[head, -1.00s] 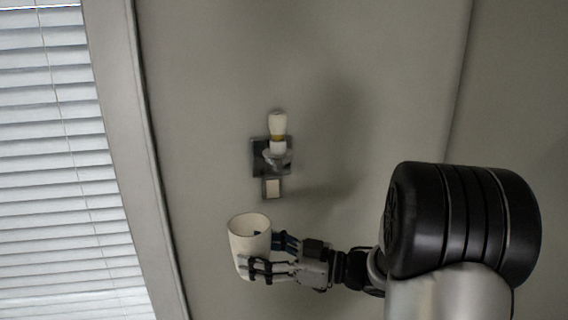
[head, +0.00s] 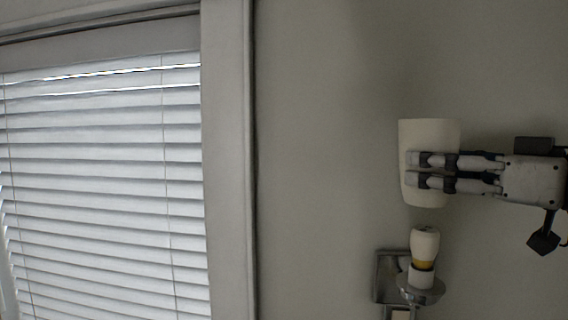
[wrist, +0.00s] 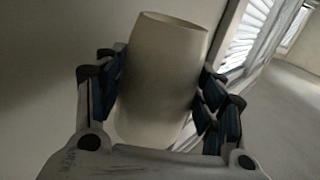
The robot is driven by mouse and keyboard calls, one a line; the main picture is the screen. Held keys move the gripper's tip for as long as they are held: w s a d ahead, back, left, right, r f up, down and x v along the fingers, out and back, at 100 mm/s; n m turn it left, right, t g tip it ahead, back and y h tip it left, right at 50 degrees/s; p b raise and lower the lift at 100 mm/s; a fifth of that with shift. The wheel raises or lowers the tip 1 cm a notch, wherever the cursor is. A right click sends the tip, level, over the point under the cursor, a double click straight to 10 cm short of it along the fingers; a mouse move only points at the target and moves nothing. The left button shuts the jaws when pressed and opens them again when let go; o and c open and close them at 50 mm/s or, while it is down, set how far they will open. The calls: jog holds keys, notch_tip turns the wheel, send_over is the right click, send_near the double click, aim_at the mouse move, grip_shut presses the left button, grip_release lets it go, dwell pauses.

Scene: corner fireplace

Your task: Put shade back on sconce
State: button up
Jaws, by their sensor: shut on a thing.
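The shade (head: 428,134) is a cream, slightly tapered cup shape. My gripper (head: 432,172) is shut on its side and holds it upright in the air. In the wrist view the shade (wrist: 162,75) sits between the blue-padded fingers (wrist: 160,90). The sconce (head: 421,285) is on the wall at the lower right of the head view, with a white bulb (head: 424,243) and yellow collar standing up from a round metal holder. The shade appears above the bulb in the picture, with a small gap between them. The depth between them is hard to tell.
A window with white blinds (head: 105,190) and a pale frame (head: 229,160) fills the left. The wall (head: 320,150) between frame and sconce is bare.

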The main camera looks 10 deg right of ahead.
aim_at(435, 244)
jog(key=shift+s+a+r, duration=0.1)
jog(key=shift+s+a, duration=0.15)
jog(key=shift+s, duration=0.35)
jog(key=shift+s+a+r, duration=0.1)
jog(key=shift+s+a, duration=0.1)
jog(key=shift+s, duration=0.4)
jog(key=shift+f+b, duration=0.25)
jog(key=shift+b, duration=0.2)
jog(key=shift+w+d+f+b, duration=0.2)
jog(key=shift+w+f+b, duration=0.3)
jog(key=shift+w+f, duration=0.1)
jog(key=shift+f+b, duration=0.25)
jog(key=shift+b, duration=0.1)
jog(key=shift+s+a+f+b, duration=0.1)
jog(key=shift+s+f+b, duration=0.3)
jog(key=shift+b, duration=0.15)
jog(key=shift+w+f+b, duration=0.3)
jog(key=shift+f+b, duration=0.45)
jog(key=shift+b, duration=0.15)
jog(key=shift+s+f+b, duration=0.2)
jog(key=shift+f+b, duration=0.45)
jog(key=shift+b, duration=0.2)
jog(key=shift+w+f+b, duration=0.1)
jog(key=shift+f+b, duration=0.7)
jog(key=shift+b, duration=0.1)
jog(key=shift+f+b, duration=1.05)
jog(key=shift+f, duration=1.05)
